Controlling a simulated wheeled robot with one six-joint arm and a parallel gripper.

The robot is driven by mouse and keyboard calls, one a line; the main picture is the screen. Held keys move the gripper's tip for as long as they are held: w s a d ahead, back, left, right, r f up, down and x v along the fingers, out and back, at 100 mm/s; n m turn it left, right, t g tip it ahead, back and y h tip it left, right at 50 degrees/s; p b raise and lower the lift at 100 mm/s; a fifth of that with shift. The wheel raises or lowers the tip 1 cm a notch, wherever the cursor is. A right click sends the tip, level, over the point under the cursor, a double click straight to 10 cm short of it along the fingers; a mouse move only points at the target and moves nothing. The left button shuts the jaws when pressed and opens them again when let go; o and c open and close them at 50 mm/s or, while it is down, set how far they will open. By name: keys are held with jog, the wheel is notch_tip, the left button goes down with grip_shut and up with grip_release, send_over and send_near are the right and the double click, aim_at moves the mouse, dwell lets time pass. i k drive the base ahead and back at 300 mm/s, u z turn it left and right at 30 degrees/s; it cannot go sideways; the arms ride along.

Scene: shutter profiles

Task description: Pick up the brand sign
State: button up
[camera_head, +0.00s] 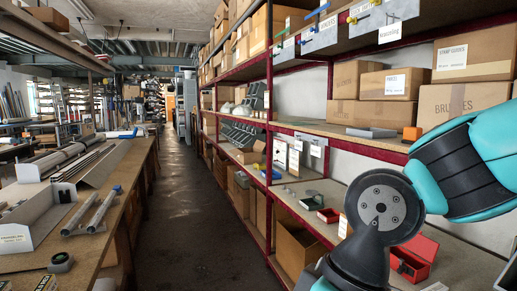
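I cannot tell for sure which thing is the brand sign. A small dark plate with light lettering (40,284) lies at the near left edge of the workbench, cut off by the frame. A white lettered label (390,33) hangs below a grey panel on the upper right shelf. Their text is too small to read surely. My teal and black arm fills the lower right, in front of the shelves. My gripper is out of view, so its state does not show.
The wooden workbench (128,178) on the left bears metal profiles, two tubes (104,210) and a tape measure (61,262). The red-framed shelving on the right holds cardboard boxes (465,102) and an open red box (414,258). The aisle floor (190,225) between is clear.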

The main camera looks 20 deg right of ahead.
aim_at(391, 32)
jog(key=u, duration=0.2)
jog(key=i, duration=0.75)
jog(key=z, duration=0.5)
jog(key=i, duration=0.95)
jog(key=z, duration=0.65)
